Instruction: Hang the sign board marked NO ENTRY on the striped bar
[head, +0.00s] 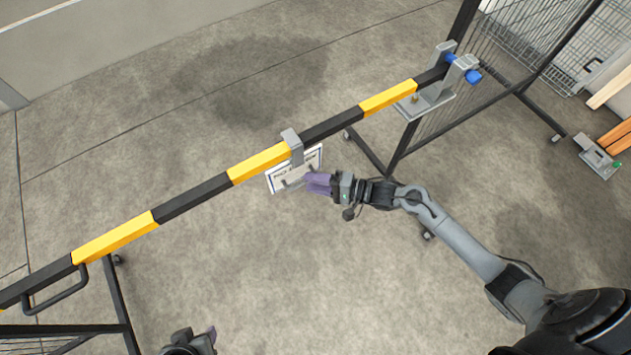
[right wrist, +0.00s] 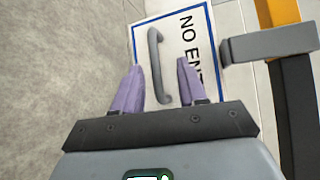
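The white NO ENTRY sign board (head: 277,181) has a blue border and is below the striped bar (head: 195,197). Its grey hook (head: 292,143) sits over the bar. In the right wrist view, the board (right wrist: 203,22) shows "NO EN", and the hook (right wrist: 268,44) reaches toward the bar at right. A grey handle (right wrist: 154,60) stands out from the board. My right gripper (head: 309,181) is beside the board. Its purple fingers (right wrist: 158,68) are apart, one on each side of the handle, with visible gaps. My left gripper (head: 203,336) shows only partly at the bottom edge.
The bar rests at its right end in a grey bracket (head: 432,98) with blue knobs, on a black mesh fence (head: 440,115). A black handle (head: 58,300) is at the bar's left end. The concrete floor (head: 330,270) below the bar is clear.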

